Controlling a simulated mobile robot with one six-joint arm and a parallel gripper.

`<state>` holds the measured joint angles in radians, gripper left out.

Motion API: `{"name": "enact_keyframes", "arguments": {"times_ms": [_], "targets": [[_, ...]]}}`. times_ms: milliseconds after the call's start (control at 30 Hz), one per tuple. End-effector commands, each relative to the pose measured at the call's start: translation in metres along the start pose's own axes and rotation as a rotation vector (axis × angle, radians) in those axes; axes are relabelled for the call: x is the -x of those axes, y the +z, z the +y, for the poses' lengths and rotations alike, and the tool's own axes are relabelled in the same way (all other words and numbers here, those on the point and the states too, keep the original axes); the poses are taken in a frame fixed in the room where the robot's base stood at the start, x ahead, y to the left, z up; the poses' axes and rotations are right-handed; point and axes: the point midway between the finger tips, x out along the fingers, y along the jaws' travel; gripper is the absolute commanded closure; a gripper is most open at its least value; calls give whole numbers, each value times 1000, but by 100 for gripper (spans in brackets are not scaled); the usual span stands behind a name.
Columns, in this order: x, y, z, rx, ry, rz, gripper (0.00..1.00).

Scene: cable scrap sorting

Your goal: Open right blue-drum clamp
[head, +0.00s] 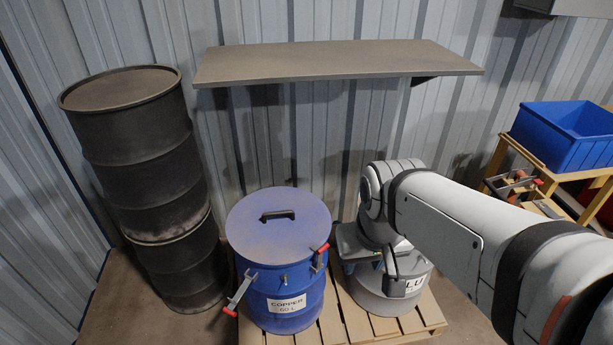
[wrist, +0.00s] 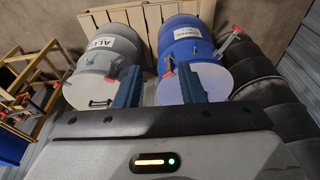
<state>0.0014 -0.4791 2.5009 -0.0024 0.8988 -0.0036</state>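The blue drum (head: 283,290), labelled COPPER, stands upright with its lid (head: 278,222) on. Its right clamp (head: 320,257) has a red handle and lies close against the drum's side by the rim. It shows in the wrist view (wrist: 167,70) beyond the gap between my fingers. The left clamp (head: 241,289) sticks outward from the drum, its red handle low. My gripper (wrist: 156,90) is open and empty, its fingers apart. In the head view it hangs above the grey drum, right of the right clamp and apart from it, partly hidden by my arm.
A grey drum (head: 372,298), labelled ALU, stands beside the blue drum on a wooden pallet (head: 433,313). Black stacked drums (head: 150,170) stand at the left. A shelf (head: 330,62) hangs above. A blue bin (head: 553,140) sits on a wooden rack at the right.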

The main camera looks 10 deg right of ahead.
Motion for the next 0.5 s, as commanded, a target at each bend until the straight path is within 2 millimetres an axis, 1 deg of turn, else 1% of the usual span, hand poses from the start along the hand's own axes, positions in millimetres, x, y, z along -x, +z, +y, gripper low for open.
{"name": "enact_keyframes", "arguments": {"times_ms": [267, 333, 433, 500], "targets": [[0, 0, 0, 0, 0, 1, 64], [-2, -2, 0, -7, -1, -1, 64], [-15, -12, 0, -50, -6, -6, 64], [-31, -26, -2, -103, -16, -15, 64]]}}
